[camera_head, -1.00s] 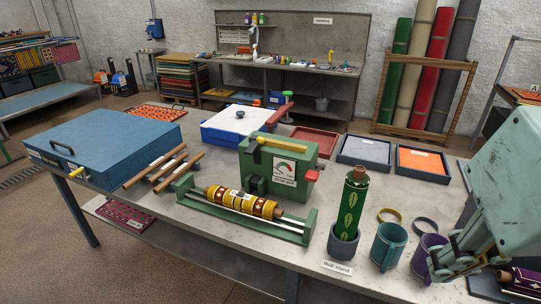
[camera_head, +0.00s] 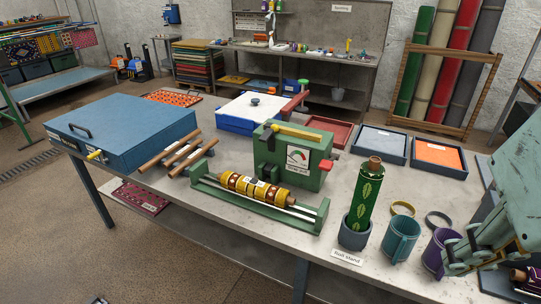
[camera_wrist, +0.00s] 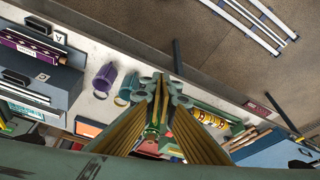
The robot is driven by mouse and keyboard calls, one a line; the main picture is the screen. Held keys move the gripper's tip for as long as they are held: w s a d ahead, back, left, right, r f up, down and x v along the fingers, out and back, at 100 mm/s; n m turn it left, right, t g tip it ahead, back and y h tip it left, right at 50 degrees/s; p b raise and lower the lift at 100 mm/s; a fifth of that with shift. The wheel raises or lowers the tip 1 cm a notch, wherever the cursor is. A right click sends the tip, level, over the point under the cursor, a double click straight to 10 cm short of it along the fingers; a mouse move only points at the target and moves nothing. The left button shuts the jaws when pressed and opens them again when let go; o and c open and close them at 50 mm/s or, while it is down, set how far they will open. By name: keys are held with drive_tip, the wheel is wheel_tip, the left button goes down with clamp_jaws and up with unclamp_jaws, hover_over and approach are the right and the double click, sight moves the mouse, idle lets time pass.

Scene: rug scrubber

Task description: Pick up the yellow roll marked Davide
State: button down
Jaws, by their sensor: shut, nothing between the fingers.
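The yellow roll (camera_head: 243,184) with brown bands and a small label lies across a green cradle (camera_head: 310,221) on the table. The writing on the label is too small to read. The roll also shows in the wrist view (camera_wrist: 207,117), just right of my gripper. My gripper (camera_head: 452,264) is at the right front in the head view, by the purple cup, well apart from the roll. In the wrist view my gripper (camera_wrist: 162,82) has its fingers together and holds nothing.
A green roll (camera_head: 363,203) stands upright in a grey cup, between the cradle and my gripper. A teal cup (camera_head: 401,241) and a purple cup (camera_head: 436,252) stand to its right. A green press (camera_head: 295,160) is behind the cradle. Wooden rods (camera_head: 178,153) lie left.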

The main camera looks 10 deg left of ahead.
idle(0.4)
drive_tip(key=c, duration=1.6)
unclamp_jaws()
